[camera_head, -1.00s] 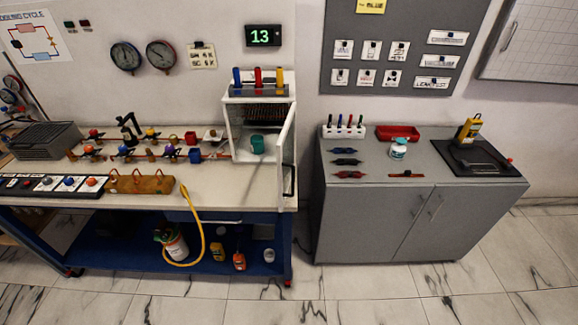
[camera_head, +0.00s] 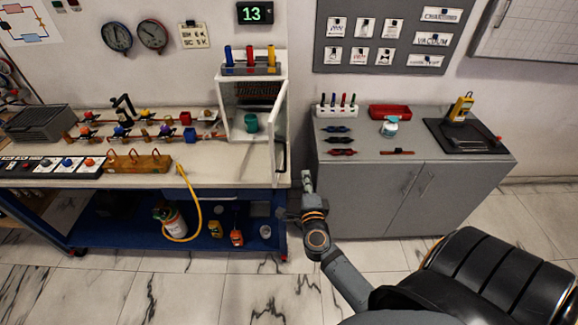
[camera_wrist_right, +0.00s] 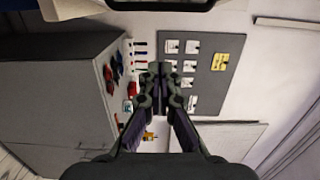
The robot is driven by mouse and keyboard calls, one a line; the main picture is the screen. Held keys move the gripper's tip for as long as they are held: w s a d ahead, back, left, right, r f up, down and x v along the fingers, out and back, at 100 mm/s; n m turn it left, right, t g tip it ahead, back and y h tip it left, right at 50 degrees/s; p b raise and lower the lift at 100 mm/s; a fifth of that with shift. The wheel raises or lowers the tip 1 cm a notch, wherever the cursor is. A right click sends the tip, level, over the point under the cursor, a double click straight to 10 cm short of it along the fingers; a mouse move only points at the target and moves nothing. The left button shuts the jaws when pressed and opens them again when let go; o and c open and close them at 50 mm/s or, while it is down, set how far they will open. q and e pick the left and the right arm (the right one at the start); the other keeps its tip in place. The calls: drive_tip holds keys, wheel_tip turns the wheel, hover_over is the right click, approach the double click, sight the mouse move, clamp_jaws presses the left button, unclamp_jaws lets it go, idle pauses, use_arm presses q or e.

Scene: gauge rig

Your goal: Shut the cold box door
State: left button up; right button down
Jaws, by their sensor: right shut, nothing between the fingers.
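The white cold box (camera_head: 227,105) stands at the right end of the bench. Its door (camera_head: 280,125) is swung open toward the front, with a dark handle on its right face. A teal cup (camera_head: 251,123) sits inside. My right gripper (camera_head: 307,177) is to the right of and a little below the door in the head view, apart from it in the picture. It is shut and empty. The right wrist view also shows the gripper (camera_wrist_right: 161,72), with the fingertips together. My left gripper is not in view.
The grey cabinet (camera_head: 365,205) stands right of my right gripper, with a red tray (camera_head: 390,111) and a white jar (camera_head: 389,127) on top. The bench (camera_head: 225,165) has a yellow hose (camera_head: 193,190) hanging at its front.

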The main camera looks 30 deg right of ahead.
drive_tip(key=w+p, duration=0.1)
drive_tip(key=w, duration=0.7)
drive_tip(key=shift+w+d, duration=0.15)
drive_tip(key=shift+w, duration=0.25)
